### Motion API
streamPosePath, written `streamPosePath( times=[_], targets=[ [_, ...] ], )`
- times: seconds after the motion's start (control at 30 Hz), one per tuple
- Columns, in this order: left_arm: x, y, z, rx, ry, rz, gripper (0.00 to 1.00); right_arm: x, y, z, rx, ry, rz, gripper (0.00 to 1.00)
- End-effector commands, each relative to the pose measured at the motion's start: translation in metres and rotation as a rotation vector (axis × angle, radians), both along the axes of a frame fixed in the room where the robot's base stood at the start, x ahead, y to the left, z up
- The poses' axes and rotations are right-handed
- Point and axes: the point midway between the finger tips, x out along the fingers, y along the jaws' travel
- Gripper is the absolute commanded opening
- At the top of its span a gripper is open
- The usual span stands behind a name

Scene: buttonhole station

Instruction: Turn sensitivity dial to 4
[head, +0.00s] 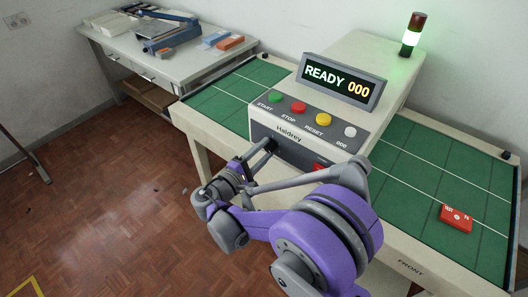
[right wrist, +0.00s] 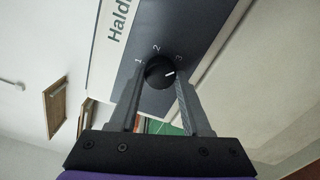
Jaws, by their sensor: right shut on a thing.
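The sensitivity dial (right wrist: 159,72) is a round black knob with a white pointer line on the machine's dark front panel. The numerals 1, 2 and 3 show around it; a 4 is not visible. The pointer is turned to the right side, a little below the 3. My right gripper (right wrist: 161,78) is shut on the dial, one finger on each side. In the head view my right gripper (head: 268,146) reaches the front face below the buttons, and the dial is hidden there. My left gripper is out of view.
The machine's display (head: 341,83) reads READY 000. Green, red, yellow and white buttons (head: 298,108) sit above the front face. A signal tower (head: 411,38) glows green. A red block (head: 456,219) lies on the right green mat. A side table (head: 203,62) holds tools.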

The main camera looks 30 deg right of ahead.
Motion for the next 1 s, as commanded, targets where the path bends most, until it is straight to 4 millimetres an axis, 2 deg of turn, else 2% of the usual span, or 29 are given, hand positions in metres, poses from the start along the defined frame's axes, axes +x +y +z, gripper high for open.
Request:
streamPosePath(
  times=[0.6,1.0],
  targets=[
    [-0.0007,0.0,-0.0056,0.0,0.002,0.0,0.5,0.0003,0.0003,0.0011,0.218,-0.526,0.001,0.0],
    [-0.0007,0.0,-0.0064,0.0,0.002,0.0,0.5,0.0001,0.0002,0.0017,0.305,-0.738,0.001,0.0]
  ],
)
